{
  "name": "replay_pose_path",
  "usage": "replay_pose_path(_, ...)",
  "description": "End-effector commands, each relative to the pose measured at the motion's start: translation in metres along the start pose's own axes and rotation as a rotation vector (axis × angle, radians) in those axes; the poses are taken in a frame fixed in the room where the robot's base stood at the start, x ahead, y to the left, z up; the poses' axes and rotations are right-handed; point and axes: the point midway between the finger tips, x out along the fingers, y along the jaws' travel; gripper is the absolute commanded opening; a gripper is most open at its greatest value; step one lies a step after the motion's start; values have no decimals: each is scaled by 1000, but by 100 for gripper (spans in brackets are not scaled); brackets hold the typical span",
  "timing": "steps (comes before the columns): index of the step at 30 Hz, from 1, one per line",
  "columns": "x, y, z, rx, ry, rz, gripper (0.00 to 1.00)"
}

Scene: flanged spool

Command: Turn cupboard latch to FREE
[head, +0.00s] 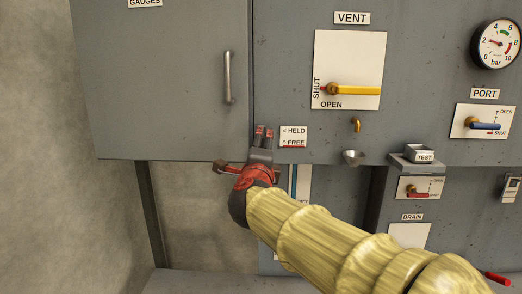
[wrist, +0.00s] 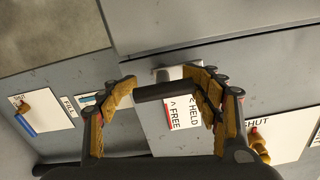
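The cupboard latch (wrist: 165,89) shows in the wrist view as a dark bar on a short stub. It lies roughly along the door edge, between my gripper's (wrist: 165,90) spread fingers. Its right end is hidden behind the right-hand fingers; its left end is close to the left finger. I cannot tell whether they touch. The label (wrist: 183,112) with HELD and FREE is partly covered by the right-hand fingers. In the head view my gripper (head: 256,162) is below and left of the label (head: 293,137), and it hides the latch. The cupboard door (head: 165,80) looks closed.
The door handle (head: 229,77) is above my gripper. To the right are the yellow VENT lever (head: 352,90), a small spout (head: 356,125) over a funnel (head: 352,157), the TEST block (head: 424,156) and the blue PORT lever (head: 484,125). The wall left of the cupboard is bare.

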Motion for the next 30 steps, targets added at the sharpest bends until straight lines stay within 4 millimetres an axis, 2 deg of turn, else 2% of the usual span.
replay_pose_path(8, 0, -1, 0, -1, 0, -1, 77)
replay_pose_path(19, -5, -3, 1, 0, -2, -4, 77)
replay_pose_path(23, -22, -3, 2, 0, -4, -4, 77)
replay_pose_path(30, -71, -3, 2, 1, -5, -4, 77)
